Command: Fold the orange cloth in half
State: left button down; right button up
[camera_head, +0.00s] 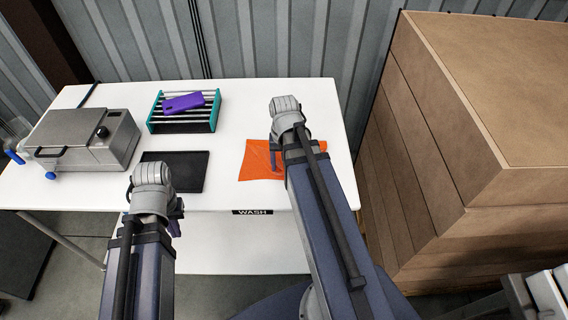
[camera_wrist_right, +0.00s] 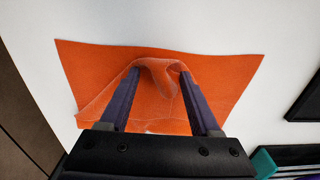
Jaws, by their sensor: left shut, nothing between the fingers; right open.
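The orange cloth (camera_head: 256,158) lies near the front edge of the white table, partly hidden by my right arm in the head view. In the right wrist view the cloth (camera_wrist_right: 225,82) is spread mostly flat, with a raised, bunched part at its middle and a lighter layer lying over it toward the gripper. My right gripper (camera_wrist_right: 160,72) is open, its fingertips at the cloth on either side of the bunched part. My left gripper (camera_head: 175,226) is shut and empty at the table's front edge, left of and apart from the cloth.
A black mat (camera_head: 190,170) lies left of the cloth. Behind it stands a teal-sided rack (camera_head: 153,118) with a purple object (camera_head: 184,102) on top. A grey metal machine (camera_head: 80,138) stands at left. Stacked cartons (camera_head: 480,120) rise close on the right. Table right of the rack is clear.

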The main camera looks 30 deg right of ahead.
jog(key=o, duration=0.5)
jog(key=shift+o, duration=0.2)
jog(key=shift+s+a, duration=0.25)
jog(key=shift+s, duration=0.25)
jog(key=shift+s+a, duration=0.15)
jog(key=shift+r, duration=0.2)
jog(key=shift+r+p, duration=0.25)
jog(key=shift+p, duration=0.2)
notch_tip(320, 180, up, 8)
jog(key=p, duration=0.8)
